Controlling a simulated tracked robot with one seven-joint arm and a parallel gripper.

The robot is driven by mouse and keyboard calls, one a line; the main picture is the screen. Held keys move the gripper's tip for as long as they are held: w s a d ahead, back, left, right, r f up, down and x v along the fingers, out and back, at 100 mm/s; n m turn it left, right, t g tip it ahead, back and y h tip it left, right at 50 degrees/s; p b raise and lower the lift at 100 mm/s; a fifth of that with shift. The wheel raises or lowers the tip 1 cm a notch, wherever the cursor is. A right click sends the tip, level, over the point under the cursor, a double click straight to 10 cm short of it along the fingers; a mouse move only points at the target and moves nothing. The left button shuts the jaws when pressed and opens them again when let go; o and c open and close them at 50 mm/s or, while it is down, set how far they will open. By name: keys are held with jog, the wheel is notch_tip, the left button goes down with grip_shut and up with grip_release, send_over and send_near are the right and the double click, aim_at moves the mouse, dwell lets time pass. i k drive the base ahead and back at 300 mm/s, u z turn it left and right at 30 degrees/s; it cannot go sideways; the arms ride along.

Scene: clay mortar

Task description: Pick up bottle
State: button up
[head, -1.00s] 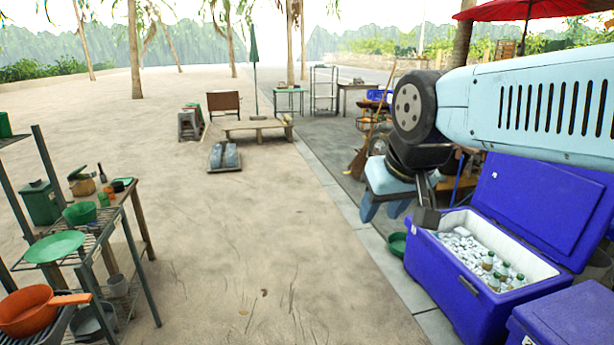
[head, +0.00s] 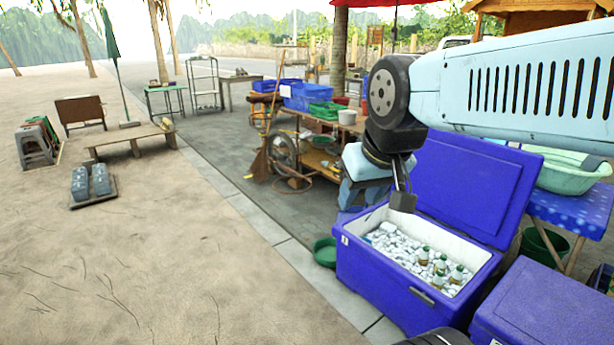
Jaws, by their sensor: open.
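Several bottles with green caps and pale labels (head: 440,266) stand among ice in the open blue cooler (head: 375,275) at the lower right. My gripper (head: 403,202) hangs from my arm over the back left part of the cooler, in front of its raised lid. It is up and to the left of the bottles, apart from them and empty. The gap between its fingers is hard to see at this angle. The lower parts of the bottles are hidden in the ice.
A closed blue cooler (head: 545,310) stands to the right of the open one. A green basin (head: 325,252) lies at its left. A loaded cart (head: 300,145) and a blue table (head: 590,208) stand behind. Open sand (head: 150,270) lies to the left.

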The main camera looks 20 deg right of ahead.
aim_at(455, 279)
jog(key=z, duration=0.35)
jog(key=i, duration=0.95)
jog(key=z, duration=1.05)
jog(key=i, duration=0.8)
jog(key=z, duration=0.45)
jog(key=k, duration=0.9)
jog(key=z, duration=0.2)
jog(key=i, duration=0.9)
jog(key=u, duration=0.1)
